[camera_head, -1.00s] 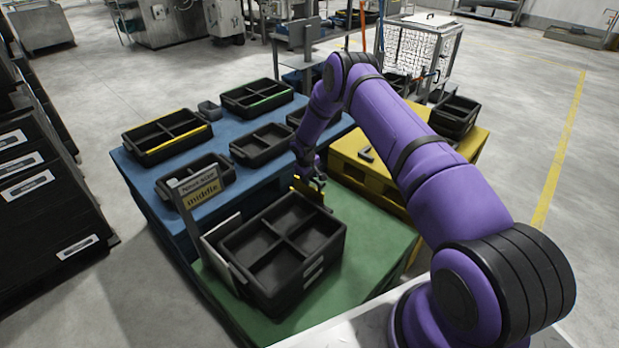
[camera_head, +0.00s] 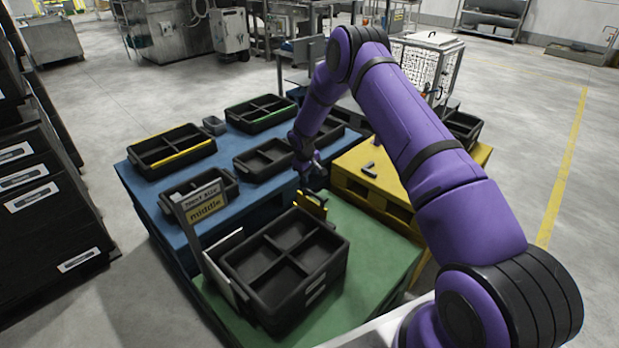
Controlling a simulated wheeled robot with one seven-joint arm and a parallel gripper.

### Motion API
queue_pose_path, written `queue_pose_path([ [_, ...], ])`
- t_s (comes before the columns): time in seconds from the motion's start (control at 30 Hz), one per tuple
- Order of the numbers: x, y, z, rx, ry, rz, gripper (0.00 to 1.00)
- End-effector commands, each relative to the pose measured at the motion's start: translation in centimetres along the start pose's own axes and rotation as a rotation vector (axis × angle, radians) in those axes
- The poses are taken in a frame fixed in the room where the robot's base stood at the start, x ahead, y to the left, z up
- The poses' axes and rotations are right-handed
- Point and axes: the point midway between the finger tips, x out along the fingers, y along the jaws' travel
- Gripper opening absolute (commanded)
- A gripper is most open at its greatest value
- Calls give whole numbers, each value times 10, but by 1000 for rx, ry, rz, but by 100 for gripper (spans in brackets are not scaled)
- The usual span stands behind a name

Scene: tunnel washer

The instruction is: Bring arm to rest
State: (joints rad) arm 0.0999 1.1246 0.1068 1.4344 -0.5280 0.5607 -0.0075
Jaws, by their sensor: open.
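My purple arm reaches from the lower right up and over the pallets, then bends down toward the middle. My gripper (camera_head: 312,178) hangs above the back edge of the green pallet (camera_head: 375,245), close to a yellow part (camera_head: 313,204) that stands behind the black divided crate. It looks small and dark, and its fingers are hard to make out. It appears open, with nothing seen in it. I cannot tell whether it touches the yellow part.
The black four-compartment crate (camera_head: 318,291) stands on the green pallet beside a sign reading "middle" (camera_head: 205,205). A blue pallet (camera_head: 140,191) with several black trays lies behind left. A yellow pallet (camera_head: 400,195) lies right. Black racks (camera_head: 40,215) stand far left; floor right is clear.

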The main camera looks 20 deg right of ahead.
Motion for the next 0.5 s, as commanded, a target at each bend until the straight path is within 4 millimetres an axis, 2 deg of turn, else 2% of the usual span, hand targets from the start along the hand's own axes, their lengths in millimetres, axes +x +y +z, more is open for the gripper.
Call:
queue_pose_path([
  [0.37,-1,0,0,0,1,0,42],
  [0.5,-23,4,-1,9,10,6,42],
])
